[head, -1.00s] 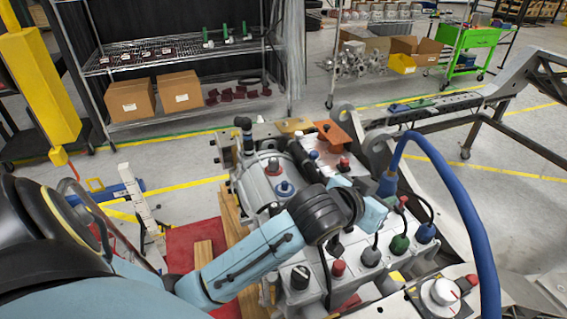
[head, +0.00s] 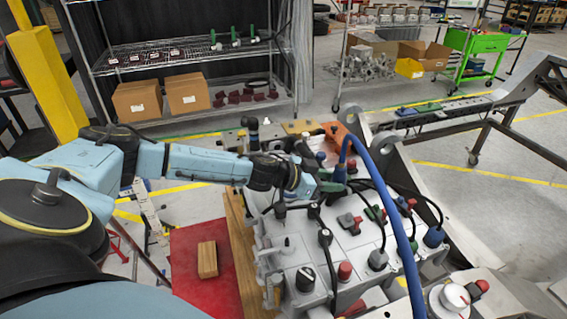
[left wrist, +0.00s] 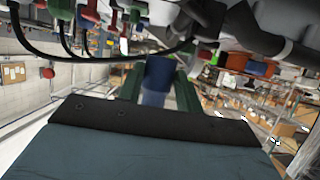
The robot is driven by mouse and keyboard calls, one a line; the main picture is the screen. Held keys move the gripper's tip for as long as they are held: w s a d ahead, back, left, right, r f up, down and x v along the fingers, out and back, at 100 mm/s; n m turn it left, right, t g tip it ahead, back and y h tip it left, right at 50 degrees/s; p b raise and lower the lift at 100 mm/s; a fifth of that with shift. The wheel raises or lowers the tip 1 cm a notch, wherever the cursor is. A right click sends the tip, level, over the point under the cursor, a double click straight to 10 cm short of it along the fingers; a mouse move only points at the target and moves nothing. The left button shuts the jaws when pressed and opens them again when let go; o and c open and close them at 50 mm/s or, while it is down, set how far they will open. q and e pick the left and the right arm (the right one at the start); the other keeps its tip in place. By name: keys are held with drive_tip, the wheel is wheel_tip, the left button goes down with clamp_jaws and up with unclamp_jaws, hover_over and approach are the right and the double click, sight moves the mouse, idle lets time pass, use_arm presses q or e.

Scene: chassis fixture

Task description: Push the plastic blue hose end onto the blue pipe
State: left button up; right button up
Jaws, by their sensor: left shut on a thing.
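The blue hose (head: 384,180) arches up from the front right and comes down to my left gripper (head: 332,183). The gripper is shut on the hose end. In the left wrist view, the blue hose end (left wrist: 157,80) sits between the two green fingers. It is held above the chassis fixture (head: 325,250), apart from any pipe as far as I can tell. A small blue piece with red (head: 320,157) shows just behind the gripper; I cannot tell if it is the blue pipe. My arm covers part of the fixture there. My right gripper is out of view.
Black cables, red knobs (head: 345,271) and a dark blue plug (head: 434,236) crowd the fixture around and in front of the gripper. An orange block (head: 338,133) stands behind it. A wire shelf (head: 180,60) is farther back. A red mat (head: 200,285) lies left.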

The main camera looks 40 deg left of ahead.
use_arm(q)
drive_tip(key=s+a, duration=0.3)
drive_tip(key=a, duration=1.1)
drive_tip(key=f+b, duration=0.1)
drive_tip(key=b, duration=0.1)
drive_tip(key=f+b, duration=0.3)
drive_tip(key=b, duration=0.1)
drive_tip(key=shift+w+d+f, duration=0.15)
drive_tip(key=shift+w, duration=0.15)
drive_tip(key=shift+s, duration=0.2)
drive_tip(key=shift+s+p, duration=0.1)
drive_tip(key=shift+p, duration=0.25)
drive_tip(key=shift+p, duration=0.45)
